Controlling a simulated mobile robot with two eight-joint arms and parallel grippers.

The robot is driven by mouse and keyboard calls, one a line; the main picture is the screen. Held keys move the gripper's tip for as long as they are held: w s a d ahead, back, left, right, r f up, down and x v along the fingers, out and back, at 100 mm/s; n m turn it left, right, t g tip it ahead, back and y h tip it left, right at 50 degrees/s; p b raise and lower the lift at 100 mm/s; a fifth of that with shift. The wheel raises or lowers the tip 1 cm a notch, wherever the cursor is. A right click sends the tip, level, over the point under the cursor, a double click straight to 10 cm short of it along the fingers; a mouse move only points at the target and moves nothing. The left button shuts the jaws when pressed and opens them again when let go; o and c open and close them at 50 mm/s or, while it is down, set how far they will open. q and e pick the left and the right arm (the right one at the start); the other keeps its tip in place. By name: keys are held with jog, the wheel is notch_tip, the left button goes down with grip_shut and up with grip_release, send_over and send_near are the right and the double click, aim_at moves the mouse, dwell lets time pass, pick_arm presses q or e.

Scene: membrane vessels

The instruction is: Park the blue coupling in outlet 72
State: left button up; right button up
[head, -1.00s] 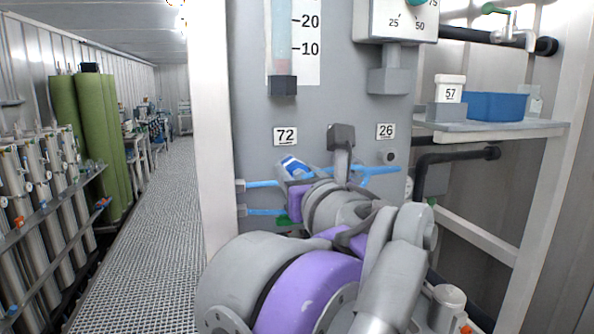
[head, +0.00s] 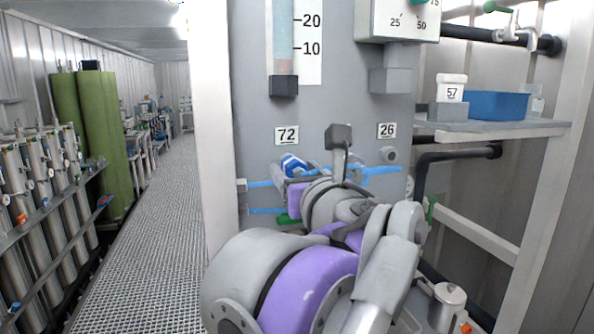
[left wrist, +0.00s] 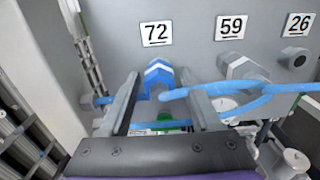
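The blue coupling (left wrist: 159,76), banded with white, is at the grey panel directly under the label 72 (left wrist: 156,33) in the left wrist view. It also shows under that label in the head view (head: 292,163). Outlet 72 itself is hidden behind the coupling, so I cannot tell how fully the two are joined. My left gripper (left wrist: 161,84) reaches toward the panel with one finger on each side of the coupling. Its fingers are apart, with visible gaps to the coupling. My right gripper is not in view.
Blue hoses (left wrist: 270,90) cross near my left fingers. A grey fitting (left wrist: 240,66) sits under label 59, and another outlet (left wrist: 299,62) under 26. A shelf (head: 470,131) at right bears a blue bin (head: 497,106). The grated aisle (head: 150,235) at left is clear.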

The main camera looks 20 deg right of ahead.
pick_arm(q)
jog(key=shift+o, duration=0.8)
jog(key=s, duration=1.1)
jog(key=shift+d+b, duration=0.15)
jog(key=shift+b, duration=0.2)
jog(key=shift+w+f, duration=0.1)
jog(key=shift+f, duration=0.05)
